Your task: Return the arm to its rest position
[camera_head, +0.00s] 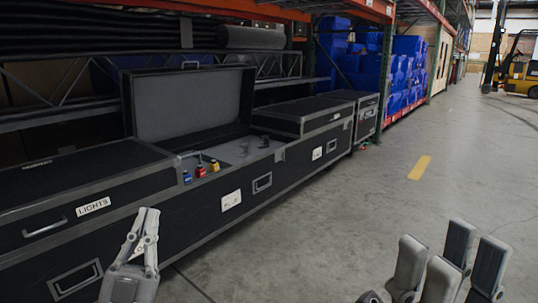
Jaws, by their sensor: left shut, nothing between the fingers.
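My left gripper (145,222) is at the bottom left, in front of the black road case marked LIGHTS (60,190). Its fingers are together with nothing between them, pointing up. My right gripper (448,255) is at the bottom right, over the bare floor. Its finger parts stand apart, with nothing seen between them. Its base is cut off by the bottom edge of the view.
A long row of black cases runs along the rack. One case has its lid (190,102) raised, with small blue, red (200,171) and yellow items inside. Blue wrapped stacks (400,70) stand farther back. The grey floor (340,210) is open; a yellow forklift (520,70) stands far right.

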